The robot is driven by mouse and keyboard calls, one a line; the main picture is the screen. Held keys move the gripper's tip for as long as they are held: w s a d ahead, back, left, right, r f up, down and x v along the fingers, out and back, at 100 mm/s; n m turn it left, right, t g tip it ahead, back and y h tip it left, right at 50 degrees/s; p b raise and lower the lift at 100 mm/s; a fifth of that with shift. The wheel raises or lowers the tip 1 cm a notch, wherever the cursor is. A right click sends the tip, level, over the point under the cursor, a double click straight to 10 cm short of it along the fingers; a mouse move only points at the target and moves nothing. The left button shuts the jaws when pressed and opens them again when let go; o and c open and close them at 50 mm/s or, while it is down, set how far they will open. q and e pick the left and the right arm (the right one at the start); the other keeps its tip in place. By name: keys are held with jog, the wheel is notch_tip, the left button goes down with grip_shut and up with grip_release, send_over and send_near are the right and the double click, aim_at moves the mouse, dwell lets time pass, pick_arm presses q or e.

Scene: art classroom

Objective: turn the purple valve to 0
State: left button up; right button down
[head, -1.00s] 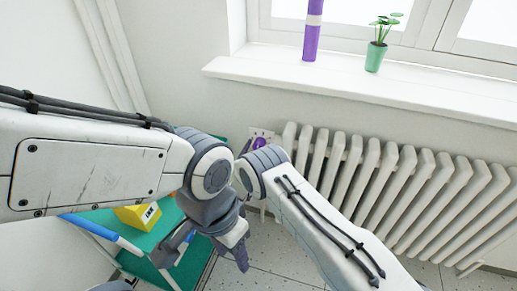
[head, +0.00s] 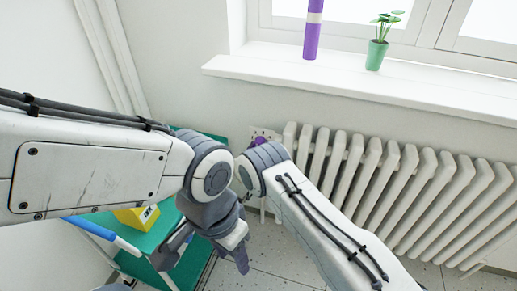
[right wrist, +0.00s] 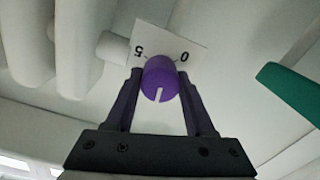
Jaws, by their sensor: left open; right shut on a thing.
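The purple valve (right wrist: 161,80) is a round knob with a white line on its face, pointing down in the right wrist view. Behind it a white plate (right wrist: 172,38) carries an upside-down 5 at left and 0 at right. My right gripper (right wrist: 160,88) has a finger on each side of the knob and is shut on it. In the head view, a bit of the purple valve (head: 259,140) shows by the radiator's left end; my right arm hides the rest and the right fingers. My left gripper (head: 205,258) is open and empty, low in front of the green shelf.
The white radiator (head: 400,190) stands right of the valve under the window sill (head: 330,85). A plant pot (head: 376,55) and a purple-and-white column (head: 312,35) stand on the sill. A green shelf unit (head: 140,225) holds a yellow block (head: 135,217).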

jog(key=n, duration=0.2)
jog(key=shift+f+n+b, duration=0.1)
jog(key=shift+n+b, duration=0.25)
jog(key=shift+n, duration=0.05)
jog(key=n, duration=0.3)
jog(key=shift+n+b, duration=0.3)
jog(key=shift+b, duration=0.05)
jog(key=n, duration=0.9)
jog(key=shift+n+b, duration=0.3)
jog(key=shift+n, duration=0.1)
jog(key=n, duration=0.3)
jog(key=shift+n+h, duration=0.3)
jog(key=n, duration=0.6)
jog(key=shift+f, duration=0.1)
jog(key=shift+c, duration=1.3)
grip_release()
